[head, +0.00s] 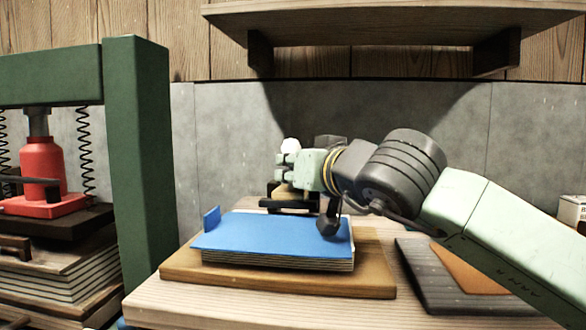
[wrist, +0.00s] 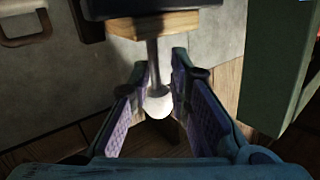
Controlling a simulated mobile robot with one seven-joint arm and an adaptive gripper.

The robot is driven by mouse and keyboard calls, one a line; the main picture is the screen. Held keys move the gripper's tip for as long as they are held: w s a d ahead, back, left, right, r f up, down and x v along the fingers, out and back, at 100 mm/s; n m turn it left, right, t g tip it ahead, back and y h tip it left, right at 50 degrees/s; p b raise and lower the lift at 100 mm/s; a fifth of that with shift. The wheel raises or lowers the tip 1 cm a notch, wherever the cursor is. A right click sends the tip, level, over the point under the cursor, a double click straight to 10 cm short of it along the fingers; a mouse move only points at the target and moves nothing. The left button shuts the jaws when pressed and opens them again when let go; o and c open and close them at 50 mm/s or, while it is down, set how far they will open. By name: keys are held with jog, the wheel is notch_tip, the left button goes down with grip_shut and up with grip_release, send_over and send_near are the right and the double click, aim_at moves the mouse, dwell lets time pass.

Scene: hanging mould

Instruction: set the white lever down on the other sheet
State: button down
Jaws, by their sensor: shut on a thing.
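The white lever (head: 291,146) shows in the head view as a small white knob at my gripper (head: 284,167). In the wrist view the white lever (wrist: 158,104) is a rounded white end on a grey rod, between the two fingers of my gripper (wrist: 160,92). My gripper is shut on it, above the back edge of the blue sheet (head: 265,234). The rod runs to a light wooden block (wrist: 152,24) with a dark part beyond it. A brown-orange sheet (head: 462,270) lies on a dark board at right, partly behind my arm.
The blue sheet lies on a layered stack on a wooden board (head: 180,277). A green press frame (head: 140,160) with a red jack (head: 42,165) stands at left. A wooden shelf (head: 390,25) hangs above. The front of the table (head: 300,312) is clear.

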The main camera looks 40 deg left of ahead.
jog(key=shift+w+d+f, duration=0.1)
jog(key=shift+w+f, duration=0.15)
jog(key=shift+f, duration=0.05)
jog(key=c, duration=1.8)
grip_release()
jog(key=shift+w+d, duration=0.1)
jog(key=o, duration=0.5)
jog(key=shift+s+r, duration=0.15)
jog(key=shift+s, duration=0.1)
jog(key=v, duration=1.1)
jog(key=shift+s+d+r, duration=0.1)
jog(key=shift+s+d, duration=0.1)
jog(key=shift+d, duration=0.1)
